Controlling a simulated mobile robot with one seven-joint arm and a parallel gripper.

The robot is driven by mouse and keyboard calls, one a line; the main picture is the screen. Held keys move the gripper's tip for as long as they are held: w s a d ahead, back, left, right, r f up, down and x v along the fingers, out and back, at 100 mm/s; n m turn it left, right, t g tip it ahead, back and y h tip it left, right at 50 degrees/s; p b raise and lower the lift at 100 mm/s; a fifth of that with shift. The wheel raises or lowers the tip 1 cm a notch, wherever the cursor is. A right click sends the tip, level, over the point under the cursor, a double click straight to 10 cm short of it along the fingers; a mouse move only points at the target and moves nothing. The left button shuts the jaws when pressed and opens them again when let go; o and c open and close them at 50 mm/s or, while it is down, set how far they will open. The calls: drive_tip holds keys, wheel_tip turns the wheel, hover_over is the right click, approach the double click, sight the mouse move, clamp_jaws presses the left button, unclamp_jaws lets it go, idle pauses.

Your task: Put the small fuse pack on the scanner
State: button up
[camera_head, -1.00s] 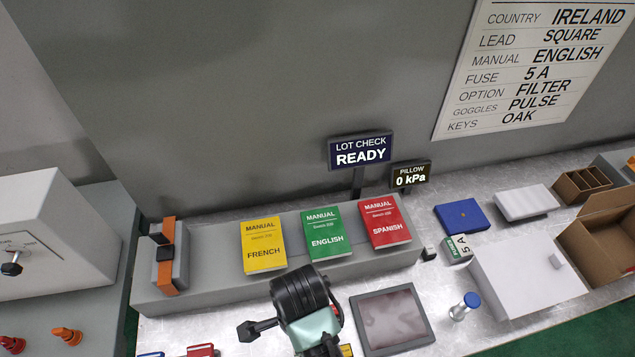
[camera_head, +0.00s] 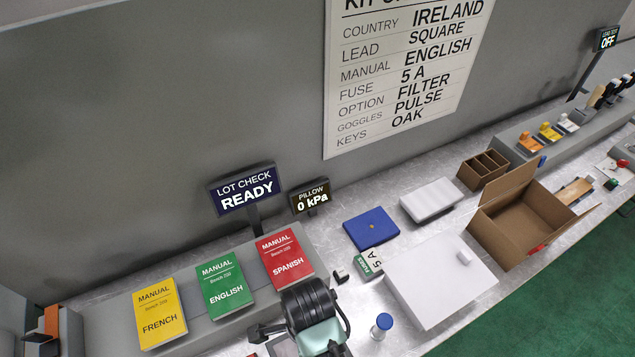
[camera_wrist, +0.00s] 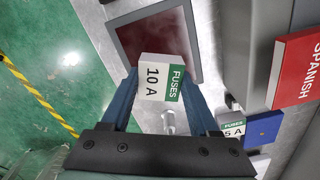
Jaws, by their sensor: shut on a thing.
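My gripper (camera_wrist: 161,88) is shut on a white and green fuse pack marked 10 A (camera_wrist: 155,72), seen between the blue fingers in the wrist view. A framed flat panel with a dark reddish face (camera_wrist: 152,38), which looks like the scanner, lies past the pack; whether they touch I cannot tell. In the head view my arm mostly hides this panel (camera_head: 284,346), and the held pack is not visible. A second fuse pack, marked 5 A (camera_head: 368,265), lies on the bench by the white box; it also shows in the wrist view (camera_wrist: 233,129).
A white box (camera_head: 440,280) and blue-capped bottle (camera_head: 381,326) stand right of my arm. A blue case (camera_head: 371,229) and an open cardboard box (camera_head: 515,225) are farther back. Yellow, green and red manuals (camera_head: 225,285) lie on a raised ledge to the left.

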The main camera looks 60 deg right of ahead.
drive_tip(key=shift+f, duration=3)
drive_tip(key=shift+f, duration=0.2)
drive_tip(key=o, duration=1.3)
drive_tip(key=shift+o, duration=0.2)
drive_tip(key=shift+r, duration=0.1)
wheel_tip(320, 180, up, 12)
drive_tip(key=shift+r, duration=0.15)
